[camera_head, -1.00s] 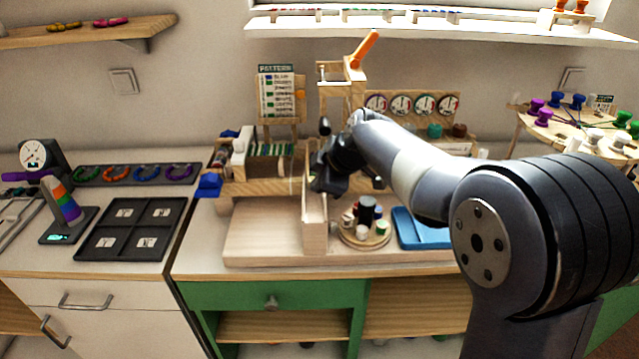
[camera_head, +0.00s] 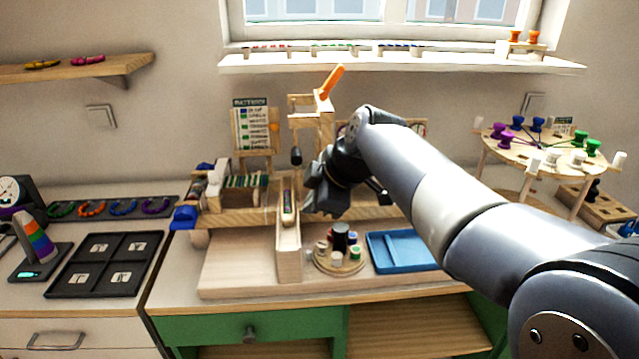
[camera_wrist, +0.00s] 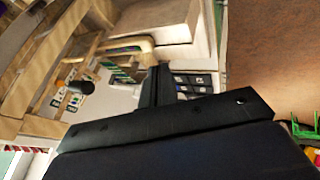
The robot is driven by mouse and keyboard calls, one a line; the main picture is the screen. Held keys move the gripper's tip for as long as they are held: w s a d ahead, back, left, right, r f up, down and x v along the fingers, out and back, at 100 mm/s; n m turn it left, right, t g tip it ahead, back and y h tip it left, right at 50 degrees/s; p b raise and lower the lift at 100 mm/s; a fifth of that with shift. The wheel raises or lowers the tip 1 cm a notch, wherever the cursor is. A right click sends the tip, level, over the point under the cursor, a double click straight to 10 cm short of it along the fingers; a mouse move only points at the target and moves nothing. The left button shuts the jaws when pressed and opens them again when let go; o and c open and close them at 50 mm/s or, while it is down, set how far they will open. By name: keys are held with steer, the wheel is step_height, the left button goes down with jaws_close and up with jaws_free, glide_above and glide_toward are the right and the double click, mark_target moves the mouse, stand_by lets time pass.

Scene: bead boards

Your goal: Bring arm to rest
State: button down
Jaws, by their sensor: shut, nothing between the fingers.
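My gripper (camera_head: 318,205) is shut and empty. In the head view it hangs at the end of my raised arm, over the workbench and just right of a narrow upright wooden piece (camera_head: 288,252). In the wrist view the dark closed fingers (camera_wrist: 156,88) point away from the camera. My arm reaches in from the right side of the head view and hides part of the bench's back. I cannot tell whether the gripper touches the wooden frame behind it.
A round tray (camera_head: 340,264) with small pots and a blue tray (camera_head: 402,252) stand right of the upright piece. A wooden stand with an orange lever (camera_head: 330,80) rises behind. A black compartment tray (camera_head: 103,265) lies left. A round peg table (camera_head: 545,148) stands right.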

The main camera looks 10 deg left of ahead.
stand_by(0.3)
steer(key=x, duration=0.8)
steer(key=shift+w+f, duration=0.1)
steer(key=shift+w, duration=0.1)
